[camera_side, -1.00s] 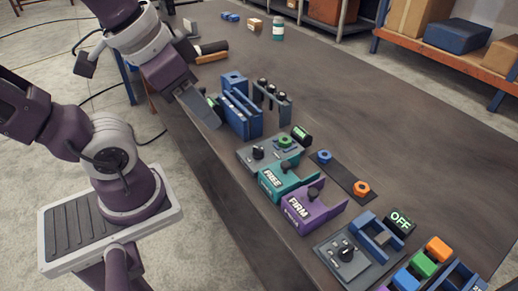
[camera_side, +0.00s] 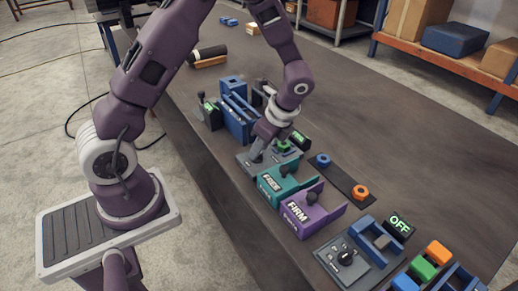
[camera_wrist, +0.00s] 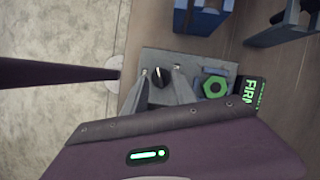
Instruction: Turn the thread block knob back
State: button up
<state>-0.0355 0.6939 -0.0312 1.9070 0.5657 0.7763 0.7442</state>
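The thread block is a grey plate (camera_side: 243,158) with a black knob and a green nut (camera_side: 283,147). In the wrist view, the plate (camera_wrist: 213,67) carries the black knob (camera_wrist: 161,76), the green nut (camera_wrist: 214,87) and a small dark display (camera_wrist: 250,97) with partly visible green letters, "FIR". My gripper (camera_wrist: 162,71) reaches down over the plate, one fingertip on each side of the knob. The fingers look apart, with narrow gaps beside the knob; contact is not clear. In the side view my gripper (camera_side: 257,155) hides the knob.
Teal "FREE" (camera_side: 270,188) and purple "FIRM" (camera_side: 298,215) blocks stand in front of the plate. A blue holder (camera_side: 235,122) stands behind it. A dark strip with blue and orange nuts (camera_side: 340,176) lies to the right. An "OFF" display (camera_side: 399,222) stands further right.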

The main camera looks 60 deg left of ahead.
jog(key=shift+s+a+f, duration=0.1)
jog(key=shift+a+f, duration=0.15)
jog(key=shift+f, duration=0.35)
grip_shut()
jog(key=n, duration=0.2)
jog(key=n+g+h, duration=0.1)
jog(key=n, duration=0.2)
jog(key=shift+w+g, duration=0.2)
jog(key=shift+g, duration=0.1)
jog(key=shift+a+n+g+h, duration=0.15)
jog(key=shift+n+h, duration=0.25)
jog(key=shift+n, duration=0.75)
jog(key=shift+n+g+h, duration=0.25)
jog(key=shift+n+h, duration=0.15)
jog(key=shift+n, duration=0.75)
grip_release()
